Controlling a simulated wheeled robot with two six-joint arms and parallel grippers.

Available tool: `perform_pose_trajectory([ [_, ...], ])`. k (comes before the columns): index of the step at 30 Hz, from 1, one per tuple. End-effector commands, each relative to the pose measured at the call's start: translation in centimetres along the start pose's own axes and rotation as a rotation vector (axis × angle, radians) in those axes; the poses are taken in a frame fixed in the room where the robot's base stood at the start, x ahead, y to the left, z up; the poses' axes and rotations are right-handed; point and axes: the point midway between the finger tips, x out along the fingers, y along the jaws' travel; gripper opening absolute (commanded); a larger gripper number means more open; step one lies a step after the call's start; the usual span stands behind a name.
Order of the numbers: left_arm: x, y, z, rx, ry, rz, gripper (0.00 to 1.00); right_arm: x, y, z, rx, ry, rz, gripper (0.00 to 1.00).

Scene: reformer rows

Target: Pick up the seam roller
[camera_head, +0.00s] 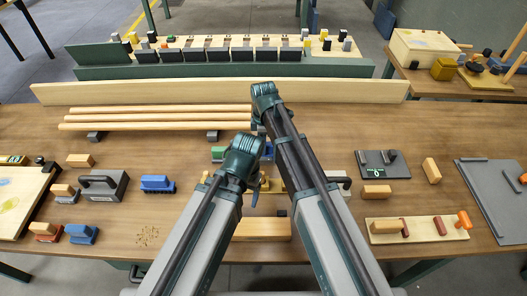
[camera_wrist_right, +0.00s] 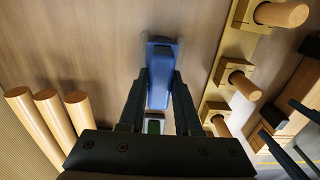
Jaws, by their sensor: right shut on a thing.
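My right gripper (camera_wrist_right: 159,80) is shut on a blue-handled tool (camera_wrist_right: 159,60), which I take to be the seam roller. In the right wrist view the blue handle lies between the two dark fingers, and a small green and white part shows below it, between the fingers. Whether the tool touches the table is hard to tell. In the head view my right arm reaches past the ends of the wooden rods, and its fingers are largely hidden. My left gripper (camera_head: 242,161) hangs over the middle of the bench; its fingertips are not clear.
Three wooden rods (camera_head: 155,117) lie at left centre. A brass-coloured rack with wooden pegs (camera_wrist_right: 240,83) stands close to the right fingers. A row of dark bins (camera_head: 220,55) stands at the back. A blue brush-like block (camera_head: 158,184) and a grey tool (camera_head: 103,186) sit at left.

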Motion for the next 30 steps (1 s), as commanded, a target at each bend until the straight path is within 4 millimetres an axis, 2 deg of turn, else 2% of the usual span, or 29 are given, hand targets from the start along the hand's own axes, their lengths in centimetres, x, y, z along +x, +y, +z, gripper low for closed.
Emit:
perform_pose_trajectory([
  [8, -0.2, 0.0, 0.0, 0.000, 0.000, 0.000, 0.74, -0.2, 0.0, 0.0, 0.000, 0.000, 0.000, 0.00],
  [14, -1.6, -0.1, 0.1, 0.000, 0.000, 0.000, 0.74, -1.6, 0.0, 0.0, 0.000, 0.000, 0.000, 0.00],
  [30, -9.2, -0.9, 0.5, 0.001, 0.000, 0.000, 0.74, -9.3, 0.0, 0.0, 0.000, 0.000, 0.000, 0.00],
])
